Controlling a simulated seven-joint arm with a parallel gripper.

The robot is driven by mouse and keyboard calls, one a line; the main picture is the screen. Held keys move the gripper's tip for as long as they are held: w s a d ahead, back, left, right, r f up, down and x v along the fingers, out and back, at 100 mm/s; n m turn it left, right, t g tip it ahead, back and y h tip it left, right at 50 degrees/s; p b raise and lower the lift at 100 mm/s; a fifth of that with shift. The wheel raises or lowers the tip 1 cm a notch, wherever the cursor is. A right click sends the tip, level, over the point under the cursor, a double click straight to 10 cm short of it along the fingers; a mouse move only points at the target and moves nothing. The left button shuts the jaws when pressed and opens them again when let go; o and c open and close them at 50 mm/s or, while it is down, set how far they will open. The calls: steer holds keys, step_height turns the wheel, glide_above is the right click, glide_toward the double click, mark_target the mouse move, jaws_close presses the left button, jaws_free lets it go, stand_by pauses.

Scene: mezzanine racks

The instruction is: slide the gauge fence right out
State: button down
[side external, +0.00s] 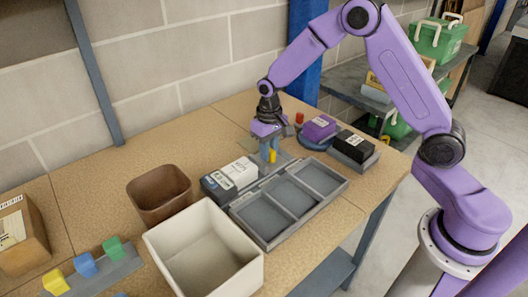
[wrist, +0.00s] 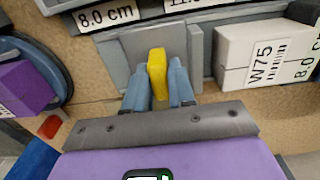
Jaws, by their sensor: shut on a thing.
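A yellow upright tab (wrist: 157,68), which I take to be the gauge fence's handle, is between the fingers of my gripper (wrist: 158,90). The gripper is shut on it, and the fingers press it from both sides. In the side view my gripper (side external: 269,153) is low at the back end of the grey three-compartment tray (side external: 333,193), with the yellow tab (side external: 273,156) showing beside the fingers. A flat grey plate (wrist: 125,55) and a raised grey strip (wrist: 195,60) lie around the tab. How the tab joins them is hidden.
A white box (wrist: 262,52) marked W75 stands just right of the grey strip. The tray edge carries size labels (wrist: 108,17). Purple (side external: 320,127) and black (side external: 355,145) boxes stand right of my gripper. A brown bin (side external: 160,192) and a cream bin (side external: 205,250) stand left.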

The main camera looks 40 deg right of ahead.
steer(key=shift+d, duration=1.85)
steer(key=c, duration=1)
jaws_free()
steer(key=shift+d, duration=0.1)
steer(key=shift+c, duration=0.2)
steer(key=shift+r, duration=0.25)
step_height(320, 180, up, 17)
